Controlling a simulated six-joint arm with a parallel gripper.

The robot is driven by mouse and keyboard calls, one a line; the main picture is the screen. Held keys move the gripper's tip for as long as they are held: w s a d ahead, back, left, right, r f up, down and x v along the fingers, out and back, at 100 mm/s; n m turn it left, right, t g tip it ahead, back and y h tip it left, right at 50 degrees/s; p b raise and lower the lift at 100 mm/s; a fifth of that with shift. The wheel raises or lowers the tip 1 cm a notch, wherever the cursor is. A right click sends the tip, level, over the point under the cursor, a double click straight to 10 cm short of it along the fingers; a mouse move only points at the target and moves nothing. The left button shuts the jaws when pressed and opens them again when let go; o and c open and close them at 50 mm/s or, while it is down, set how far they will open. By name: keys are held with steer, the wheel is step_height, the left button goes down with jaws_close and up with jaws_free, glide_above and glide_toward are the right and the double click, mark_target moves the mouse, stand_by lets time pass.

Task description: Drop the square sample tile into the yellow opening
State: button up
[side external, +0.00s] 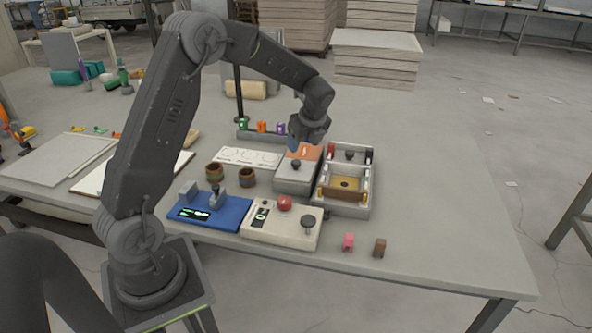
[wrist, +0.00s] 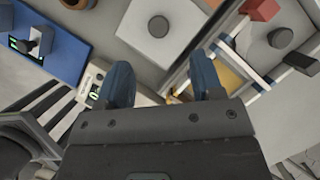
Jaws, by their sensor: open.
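My gripper (side external: 294,146) is open, above the grey box with the black knob and orange top. In the wrist view its two blue fingers (wrist: 163,82) stand apart with nothing visible between them. A yellow panel (side external: 345,183) with a dark spot lies inside the open-topped tray at the right. Part of yellow also shows beyond the right finger in the wrist view (wrist: 227,74). I cannot single out the square sample tile with certainty. A small pink piece (side external: 348,242) and a small brown piece (side external: 380,248) stand at the front table edge.
The grey box (side external: 292,183) stands left of the walled tray (side external: 322,205). A cream control box (side external: 270,232) with a red button and a blue panel (side external: 232,218) with a lever are in front. Two brown cups stand left. The table's right side is clear.

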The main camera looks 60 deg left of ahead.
mark_target(296, 161)
steer(key=x, duration=0.8)
steer(key=shift+s+a+f, duration=0.1)
steer(key=shift+a+f, duration=0.1)
steer(key=shift+f, duration=0.15)
steer(key=c, duration=1)
steer(key=shift+c, duration=0.2)
steer(key=shift+r, duration=0.1)
